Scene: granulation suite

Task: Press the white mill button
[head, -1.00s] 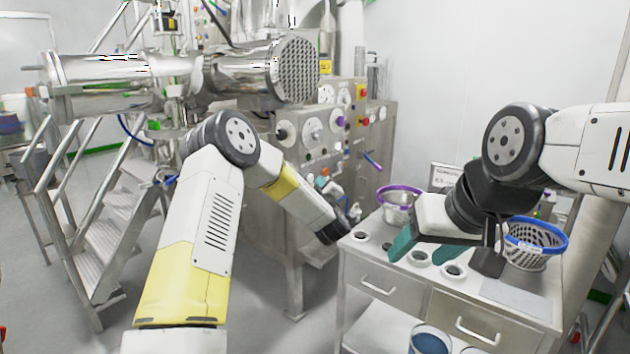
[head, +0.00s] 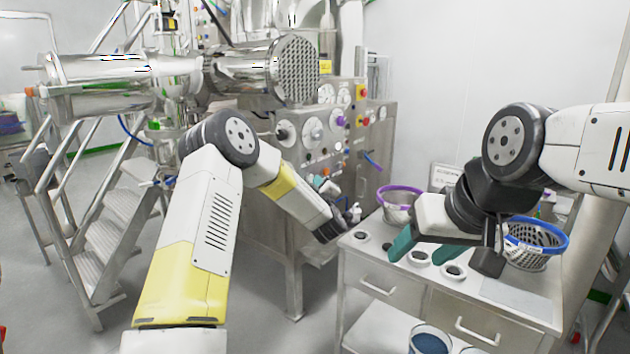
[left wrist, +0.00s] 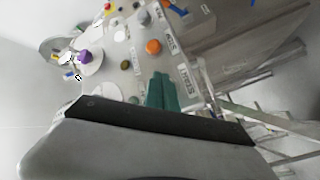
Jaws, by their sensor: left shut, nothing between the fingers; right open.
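The steel machine's control panel (head: 320,140) carries several knobs and small buttons. A small pale button shows low on it in the head view (head: 338,147), but I cannot tell whether it is the white mill button. My left gripper (head: 322,183) is just below the panel's buttons, small and partly hidden by the wrist. In the left wrist view its shut, empty teal fingers (left wrist: 162,92) point at the panel, close to a label reading START (left wrist: 187,80). An orange button (left wrist: 153,46) lies beyond the tips. I cannot tell if they touch anything. My right gripper (head: 402,244) is open over the cart.
Steel stairs (head: 105,235) stand left. A purple knob (left wrist: 84,57) sticks out from the panel.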

